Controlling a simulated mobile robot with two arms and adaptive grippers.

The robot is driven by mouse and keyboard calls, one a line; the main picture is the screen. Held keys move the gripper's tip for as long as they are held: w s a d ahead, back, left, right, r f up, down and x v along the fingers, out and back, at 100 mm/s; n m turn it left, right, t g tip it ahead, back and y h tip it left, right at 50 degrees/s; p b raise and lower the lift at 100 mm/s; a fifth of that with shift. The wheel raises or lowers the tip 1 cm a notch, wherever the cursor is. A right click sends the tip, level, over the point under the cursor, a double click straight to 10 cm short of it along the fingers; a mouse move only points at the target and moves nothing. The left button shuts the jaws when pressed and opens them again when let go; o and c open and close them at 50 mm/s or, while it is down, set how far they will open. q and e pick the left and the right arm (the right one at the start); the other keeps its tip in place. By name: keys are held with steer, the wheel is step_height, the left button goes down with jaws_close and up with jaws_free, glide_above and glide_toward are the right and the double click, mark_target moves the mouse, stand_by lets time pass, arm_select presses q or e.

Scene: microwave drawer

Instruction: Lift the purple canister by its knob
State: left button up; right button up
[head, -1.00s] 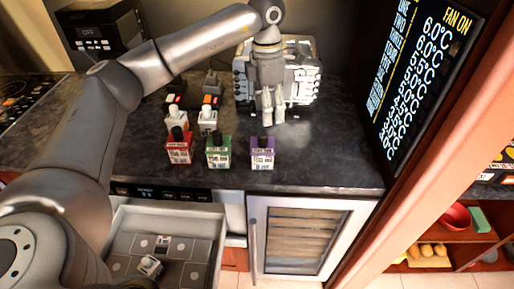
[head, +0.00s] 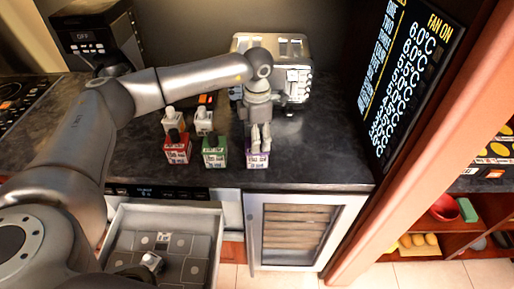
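The purple canister (head: 257,160) stands upright on the dark counter near its front edge, at the right end of a row. Its front has a white label. My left gripper (head: 260,148) points down over it, with its fingertips at the canister's top. The fingers cover the knob, so I cannot tell whether they are apart from it or closed on it. My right gripper is not in view.
A green canister (head: 215,153) and a red canister (head: 177,149) stand to the left, with two white canisters (head: 204,123) behind. A toaster (head: 297,75) stands at the back. An open drawer (head: 209,214) is below left. The counter right of the purple canister is clear.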

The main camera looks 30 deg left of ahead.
arm_select(q)
steer(key=shift+f, duration=0.2)
jaws_close()
steer(key=shift+r, duration=0.2)
stand_by(0.4)
